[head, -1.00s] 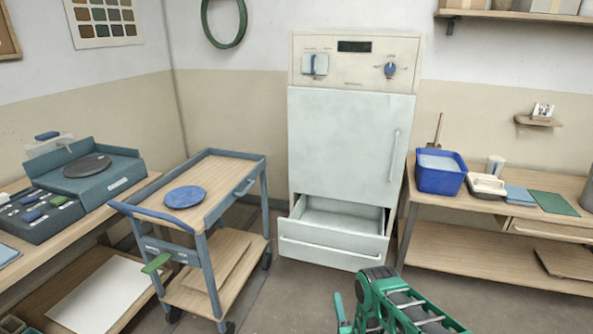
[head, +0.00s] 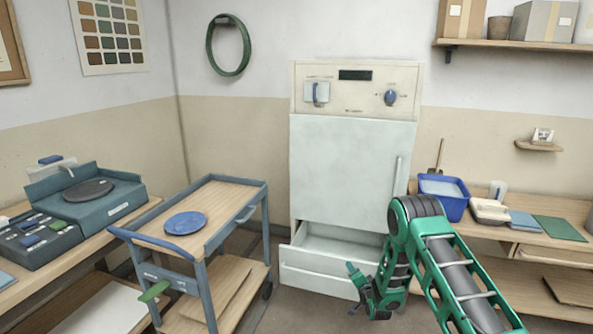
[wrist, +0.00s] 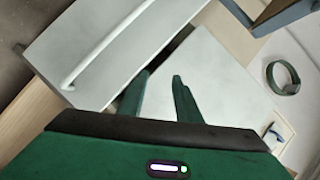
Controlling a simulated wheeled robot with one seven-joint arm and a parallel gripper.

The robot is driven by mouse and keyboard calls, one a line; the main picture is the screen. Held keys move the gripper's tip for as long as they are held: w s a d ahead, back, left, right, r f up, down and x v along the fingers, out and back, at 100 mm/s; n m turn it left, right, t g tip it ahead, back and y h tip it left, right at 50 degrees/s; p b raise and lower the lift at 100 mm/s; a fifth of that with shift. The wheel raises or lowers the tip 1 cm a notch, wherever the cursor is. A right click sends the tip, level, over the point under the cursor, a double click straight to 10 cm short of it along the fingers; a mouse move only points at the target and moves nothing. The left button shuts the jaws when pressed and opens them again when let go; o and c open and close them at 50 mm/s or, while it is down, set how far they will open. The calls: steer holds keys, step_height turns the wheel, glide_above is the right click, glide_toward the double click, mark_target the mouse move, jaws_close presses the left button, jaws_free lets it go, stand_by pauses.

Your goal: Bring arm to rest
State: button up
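My green arm rises from the lower right of the head view, bends at a high elbow and reaches down to my gripper (head: 354,287). The gripper is small there, in front of the open drawer (head: 318,274) of the white cabinet (head: 345,172). In the wrist view, the two dark green fingers of my gripper (wrist: 162,76) stand apart with nothing between them. The drawer front with its long handle (wrist: 108,45) shows beyond them at upper left. I cannot tell whether the gripper touches the drawer.
A trolley (head: 236,205) with a blue plate (head: 186,223) stands left of the cabinet. A bench with a scale-like device (head: 100,205) is at far left. Some floor shows between trolley and drawer.

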steer(key=d+r+n+g+h, duration=0.1)
steer(key=d+r+g, duration=0.1)
steer(key=d+r, duration=0.45)
steer(key=s+d+r+n+g+h, duration=0.1)
steer(key=s+d+r+g+h, duration=0.15)
steer(key=s+d+r, duration=0.6)
steer(key=s+d+r+n+g+h, duration=0.1)
steer(key=s+d+r+g, duration=0.35)
steer(key=s+r, duration=0.7)
steer(key=s+d+r+g, duration=0.15)
steer(key=s+r, duration=0.25)
steer(key=s, duration=0.7)
steer(key=s+d+r+g, duration=0.15)
steer(key=s+r, duration=0.25)
steer(key=s, duration=0.8)
steer(key=s+a+r+g+y, duration=0.1)
steer(key=s+a, duration=0.1)
steer(key=s, duration=0.8)
steer(key=s+a+r+g+y, duration=0.1)
steer(key=s+a+y, duration=0.1)
steer(key=s, duration=0.7)
steer(key=shift+s+a+n+g, duration=0.25)
steer(key=shift+s+n+g, duration=0.05)
steer(key=shift+s+g, duration=0.1)
steer(key=shift+w+f, duration=0.3)
steer(key=shift+w, duration=0.35)
